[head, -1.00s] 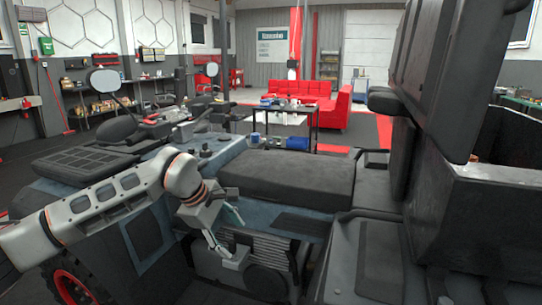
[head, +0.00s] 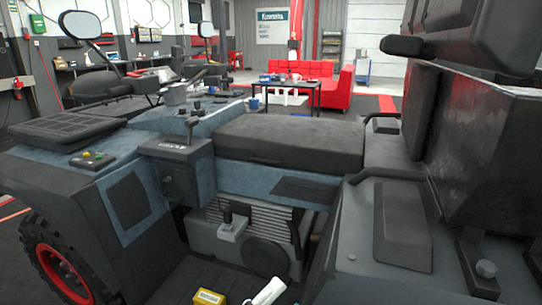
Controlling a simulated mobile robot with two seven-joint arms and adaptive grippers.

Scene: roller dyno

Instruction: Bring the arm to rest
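My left arm and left gripper are out of the head view, and so are my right arm and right gripper. A white piece with a dark end (head: 266,292) shows at the bottom edge; I cannot tell whether it is part of my arm. The vehicle fills the foreground, with its dark seat cushion (head: 290,141), a lever console (head: 178,165) and a grey lever block (head: 232,230) in the lower well. No gripper is seen touching any of these.
A yellow box (head: 208,298) lies at the bottom edge. The vehicle's tall dark seat structure (head: 485,150) blocks the right side. A red-rimmed wheel (head: 62,272) is at lower left. A dark table (head: 288,85) and a red sofa (head: 340,86) stand farther back.

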